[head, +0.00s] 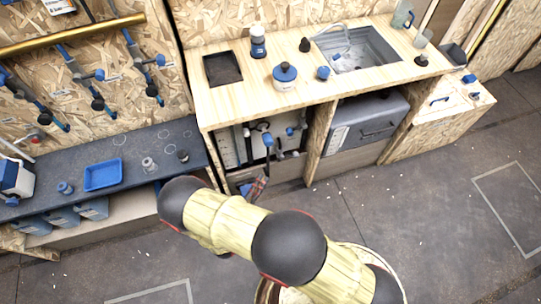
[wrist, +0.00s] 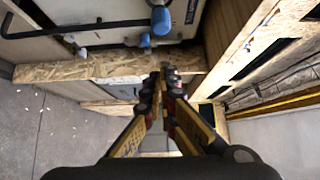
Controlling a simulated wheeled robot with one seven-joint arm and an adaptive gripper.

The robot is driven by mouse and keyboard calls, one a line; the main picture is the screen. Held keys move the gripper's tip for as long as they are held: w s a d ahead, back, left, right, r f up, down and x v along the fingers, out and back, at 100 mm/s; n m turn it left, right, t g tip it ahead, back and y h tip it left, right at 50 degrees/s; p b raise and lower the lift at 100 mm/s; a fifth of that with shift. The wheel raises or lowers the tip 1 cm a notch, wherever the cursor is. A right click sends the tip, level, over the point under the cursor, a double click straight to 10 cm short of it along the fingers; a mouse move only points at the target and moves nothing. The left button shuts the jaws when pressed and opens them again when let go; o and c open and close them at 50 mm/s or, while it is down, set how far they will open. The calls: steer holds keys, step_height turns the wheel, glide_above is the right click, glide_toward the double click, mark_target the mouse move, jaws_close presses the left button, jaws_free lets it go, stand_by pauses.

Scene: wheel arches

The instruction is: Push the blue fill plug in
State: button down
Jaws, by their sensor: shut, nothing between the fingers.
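Several blue fittings sit on dark pipework in the open left bay under the wooden counter. In the head view one blue cap (head: 268,140) is at the bay's middle and another (head: 290,132) is to its right. I cannot tell which is the fill plug. In the wrist view a large blue rounded piece (wrist: 161,20) is at the top, with a smaller blue end (wrist: 146,41) just below it. My gripper (wrist: 160,82) is shut and empty, its fingertips apart from these pieces. In the head view its tips show low before the bay, partly hidden by my arm.
The wooden counter (head: 225,100) carries a sink (head: 360,52), a white-and-blue jar (head: 285,77) and bottles. A grey case (head: 368,125) fills the right bay. A dark bench (head: 130,145) with a blue tray (head: 103,174) stands left. The floor at right is clear.

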mark_target(266, 143)
steer(key=w+a+b+x, duration=0.1)
steer(key=b+x, duration=0.3)
steer(key=x, duration=0.8)
steer(key=shift+w+a, duration=0.55)
steer(key=w, duration=0.1)
steer(key=w+a, duration=0.1)
steer(key=w, duration=0.3)
steer(key=shift+a, duration=0.25)
